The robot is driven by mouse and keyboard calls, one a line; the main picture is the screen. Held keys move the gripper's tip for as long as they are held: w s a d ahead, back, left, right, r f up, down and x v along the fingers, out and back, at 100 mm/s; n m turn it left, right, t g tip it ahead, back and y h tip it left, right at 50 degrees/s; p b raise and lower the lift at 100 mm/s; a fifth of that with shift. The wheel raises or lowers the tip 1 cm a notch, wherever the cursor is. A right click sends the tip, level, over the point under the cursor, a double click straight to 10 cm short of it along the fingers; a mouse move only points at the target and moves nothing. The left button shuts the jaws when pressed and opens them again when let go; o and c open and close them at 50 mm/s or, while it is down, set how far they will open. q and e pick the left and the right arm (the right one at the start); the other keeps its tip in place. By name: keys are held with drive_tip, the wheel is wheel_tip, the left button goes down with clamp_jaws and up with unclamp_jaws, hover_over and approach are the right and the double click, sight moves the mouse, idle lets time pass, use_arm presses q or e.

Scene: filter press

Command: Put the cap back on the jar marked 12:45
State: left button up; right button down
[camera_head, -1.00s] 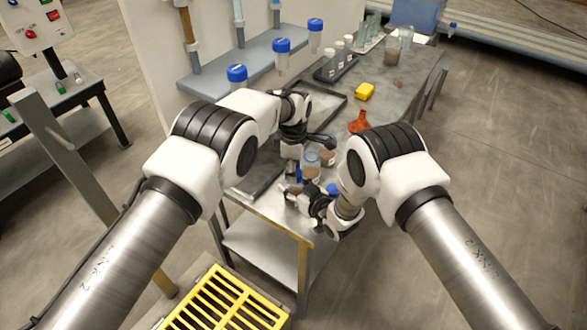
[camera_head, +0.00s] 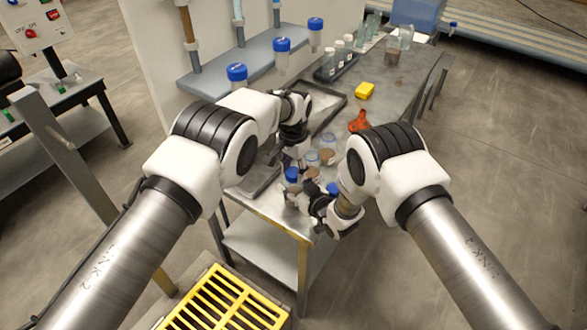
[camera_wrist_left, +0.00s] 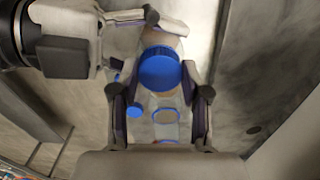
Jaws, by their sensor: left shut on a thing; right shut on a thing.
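A blue cap (camera_head: 291,174) is between the fingers of my left gripper (camera_head: 291,160); it also shows in the left wrist view (camera_wrist_left: 160,72), with a finger on either side. My left gripper (camera_wrist_left: 157,88) is shut on this cap. My right gripper (camera_head: 297,194) is shut on a jar at the table's near end, directly below the cap. The cap and fingers hide most of this jar. In the left wrist view the cap covers the jar's mouth; I cannot tell whether they touch. No time marking is readable.
Open jars (camera_head: 312,158) stand just beyond the grippers. Another blue cap (camera_head: 333,188) lies near my right gripper. A dark tray (camera_head: 328,107), an orange-red object (camera_head: 358,122) and a yellow block (camera_head: 365,91) are farther back.

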use_arm(q)
drive_tip(key=m, duration=0.3)
drive_tip(key=shift+f+m, duration=0.1)
drive_tip(key=shift+m, duration=0.2)
drive_tip(key=o, duration=1.3)
drive_tip(key=shift+r, duration=2.3)
drive_tip(key=shift+c, duration=0.3)
